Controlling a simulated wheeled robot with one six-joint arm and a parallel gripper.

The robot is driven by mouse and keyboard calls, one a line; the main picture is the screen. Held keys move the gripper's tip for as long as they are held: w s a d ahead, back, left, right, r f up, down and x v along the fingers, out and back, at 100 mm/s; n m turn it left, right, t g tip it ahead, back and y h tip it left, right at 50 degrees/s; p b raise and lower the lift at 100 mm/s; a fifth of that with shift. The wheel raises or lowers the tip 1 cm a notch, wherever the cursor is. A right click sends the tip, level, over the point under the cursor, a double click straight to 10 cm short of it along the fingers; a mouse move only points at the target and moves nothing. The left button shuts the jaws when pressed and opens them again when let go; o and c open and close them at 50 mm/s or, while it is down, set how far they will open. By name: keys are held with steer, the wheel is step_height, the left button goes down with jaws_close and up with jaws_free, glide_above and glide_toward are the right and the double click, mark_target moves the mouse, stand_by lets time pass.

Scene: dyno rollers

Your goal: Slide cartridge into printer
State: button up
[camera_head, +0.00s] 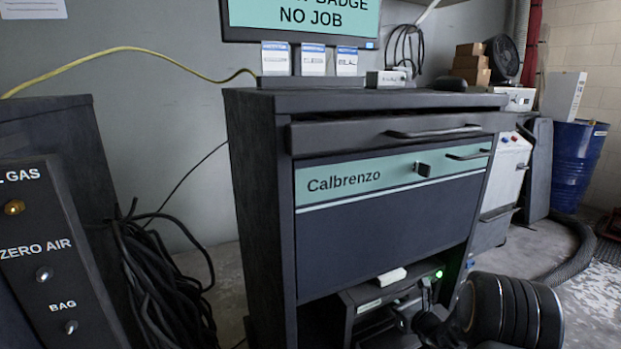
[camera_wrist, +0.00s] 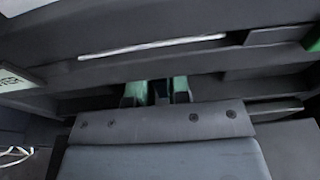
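The printer (camera_head: 372,297) is a dark box in the lower bay of the cabinet, with a green light at its right front. In the wrist view, the printer front (camera_wrist: 235,60) spans the top of the picture, with a pale strip across it. My gripper (camera_head: 402,318) is at the printer's front, low in the head view and partly hidden by my arm. In the wrist view, the ends of my gripper (camera_wrist: 157,90) reach under a dark ledge, with green parts beside them. I cannot make out a cartridge or tell whether the fingers hold one.
The cabinet (camera_head: 255,190) surrounds the printer, with a drawer front (camera_head: 360,180) above it. A small white block (camera_head: 391,277) lies on the printer's top. Black cables (camera_head: 160,290) hang at left. A blue drum (camera_head: 578,165) stands at right.

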steer(key=o, duration=0.4)
steer(key=shift+o, duration=0.2)
steer(key=shift+s, duration=0.1)
steer(key=p+v, duration=0.4)
steer(key=v, duration=0.9)
steer(key=s+a+r+n+g+y+p, duration=0.1)
steer(key=s+a+r+n+g+p, duration=0.25)
steer(key=a+r+n+p, duration=0.35)
steer(key=s+a+r+n+g+y+p, duration=0.1)
steer(key=s+a+r+n+g+p, duration=0.2)
steer(key=r, duration=0.6)
steer(key=s+a+r+n+g+y+p, duration=0.1)
steer(key=s+a+r+n+g+p, duration=0.1)
steer(key=a+r+n+g+p, duration=0.4)
steer(key=s+d+r+n+t+h+p, duration=0.1)
steer(key=s+r+n+h+p, duration=0.2)
steer(key=r+n+p, duration=0.4)
steer(key=s+d+r+n+h+p, duration=0.1)
steer(key=s+r+n+h+p, duration=0.3)
steer(key=r, duration=1)
steer(key=n+h+p, duration=0.2)
steer(key=n+p, duration=0.1)
steer(key=n, duration=0.1)
steer(key=shift+s+d+r+t, duration=0.15)
steer(key=shift+s+r+t, duration=0.1)
steer(key=shift+r+t, duration=0.1)
